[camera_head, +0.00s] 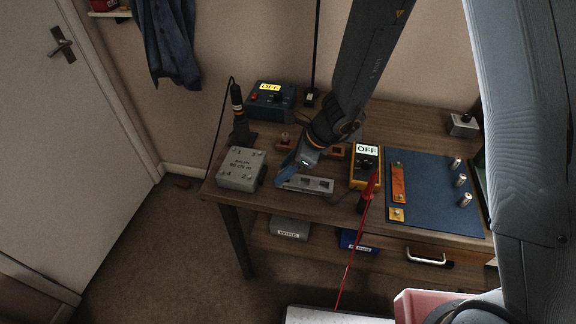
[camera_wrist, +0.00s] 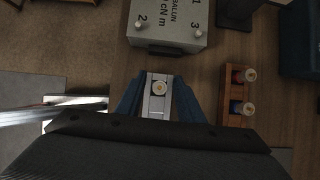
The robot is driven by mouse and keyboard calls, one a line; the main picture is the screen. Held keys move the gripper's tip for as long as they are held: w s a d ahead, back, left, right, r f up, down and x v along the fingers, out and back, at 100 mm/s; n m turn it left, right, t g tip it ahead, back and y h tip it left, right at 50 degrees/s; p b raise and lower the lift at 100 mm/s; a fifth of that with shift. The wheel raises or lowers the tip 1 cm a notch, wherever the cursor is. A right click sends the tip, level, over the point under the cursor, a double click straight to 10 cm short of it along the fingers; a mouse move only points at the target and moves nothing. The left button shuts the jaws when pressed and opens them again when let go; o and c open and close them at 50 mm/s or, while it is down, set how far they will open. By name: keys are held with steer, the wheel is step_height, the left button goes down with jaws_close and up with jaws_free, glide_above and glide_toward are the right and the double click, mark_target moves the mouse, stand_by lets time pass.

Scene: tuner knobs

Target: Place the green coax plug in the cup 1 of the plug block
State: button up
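The balun box (camera_head: 241,170) stands close left of my gripper. A wooden rack (camera_wrist: 235,122) holds plugs with red and blue collars. A yellow OFF box (camera_head: 364,170), a blue OFF box (camera_head: 270,101) and a blue mat (camera_head: 435,195) with several metal posts stand around.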

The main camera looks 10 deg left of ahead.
steer(key=shift+d+r, duration=0.15)
steer(key=shift+r, duration=0.35)
steer(key=v, duration=1.1)
steer(key=shift+s, duration=0.1)
